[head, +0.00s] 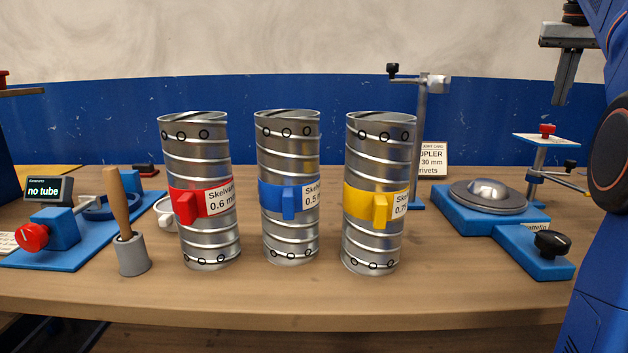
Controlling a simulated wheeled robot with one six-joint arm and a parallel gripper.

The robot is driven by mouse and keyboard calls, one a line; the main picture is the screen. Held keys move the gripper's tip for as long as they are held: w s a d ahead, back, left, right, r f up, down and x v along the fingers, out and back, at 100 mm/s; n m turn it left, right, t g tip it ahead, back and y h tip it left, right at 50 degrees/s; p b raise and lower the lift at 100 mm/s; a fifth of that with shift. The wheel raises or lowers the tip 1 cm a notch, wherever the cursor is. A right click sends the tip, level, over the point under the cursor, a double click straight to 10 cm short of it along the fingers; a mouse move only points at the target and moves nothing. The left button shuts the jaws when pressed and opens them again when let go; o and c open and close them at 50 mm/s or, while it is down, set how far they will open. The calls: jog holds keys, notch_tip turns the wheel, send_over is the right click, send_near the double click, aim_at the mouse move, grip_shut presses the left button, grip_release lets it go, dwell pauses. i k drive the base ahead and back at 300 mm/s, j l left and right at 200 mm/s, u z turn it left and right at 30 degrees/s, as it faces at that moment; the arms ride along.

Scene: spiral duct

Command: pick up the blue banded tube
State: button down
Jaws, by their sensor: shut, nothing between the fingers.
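The blue banded tube (289,222) stands upright on the wooden bench in the middle of the head view. It is a silver spiral duct with a blue band, a blue tab at the front and a partly visible label. A red banded tube (207,240) stands to its left and a yellow banded tube (375,240) to its right, both apart from it. My gripper (563,88) is at the upper right, high above the bench and far from the tubes. It points down, shut and empty.
A wooden-handled tool (132,252) stands left of the red tube. A blue fixture with a "no tube" display (48,190) is at the far left. A blue base with a metal disc (487,197) and a metal stand (421,130) are right. The front bench strip is clear.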

aim_at(288, 140)
jog(key=k, duration=1)
